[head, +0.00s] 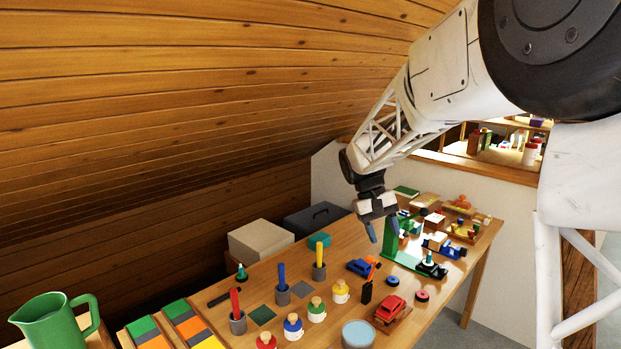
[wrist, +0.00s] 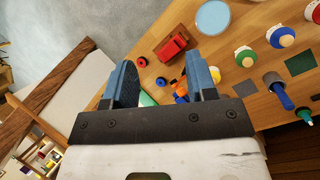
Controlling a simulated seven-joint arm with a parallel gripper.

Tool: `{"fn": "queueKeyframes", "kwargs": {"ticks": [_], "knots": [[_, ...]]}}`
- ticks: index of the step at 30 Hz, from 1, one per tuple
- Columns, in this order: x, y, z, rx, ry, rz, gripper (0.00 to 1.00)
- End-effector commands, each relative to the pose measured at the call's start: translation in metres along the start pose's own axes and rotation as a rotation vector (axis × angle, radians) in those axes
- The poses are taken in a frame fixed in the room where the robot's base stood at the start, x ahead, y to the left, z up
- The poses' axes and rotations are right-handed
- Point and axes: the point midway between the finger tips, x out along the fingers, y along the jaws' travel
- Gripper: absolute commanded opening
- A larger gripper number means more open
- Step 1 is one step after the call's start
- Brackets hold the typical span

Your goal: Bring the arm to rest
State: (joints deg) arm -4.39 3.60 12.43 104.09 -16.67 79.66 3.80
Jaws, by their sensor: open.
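My gripper (head: 378,228) hangs above the wooden table (head: 345,282) in the head view, fingers pointing down. In the wrist view its two blue fingers (wrist: 160,62) stand wide apart with nothing held between them. An orange and blue toy shows by the right finger there, partly hidden by it. In the head view a green stand (head: 391,240) is just beside and behind the fingers. I cannot tell the exact gap between them. My white arm reaches in from the upper right.
A red car (head: 390,309), a blue car (head: 360,267), pegs in grey cups and colored bottles cover the table's near half. A light blue round tin (head: 358,335) is at the front edge. A sloping timber ceiling (head: 180,100) rises over the back.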

Motion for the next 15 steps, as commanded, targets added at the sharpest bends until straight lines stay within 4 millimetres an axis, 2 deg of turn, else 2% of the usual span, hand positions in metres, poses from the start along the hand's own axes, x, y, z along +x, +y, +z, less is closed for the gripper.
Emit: {"fn": "queueKeyframes", "kwargs": {"ticks": [3, 15], "knots": [[-0.002, 0.002, 0.030, 0.009, 0.037, -0.022, 0.52], [0.005, -0.001, 0.119, 0.038, 0.157, -0.092, 0.52]]}}
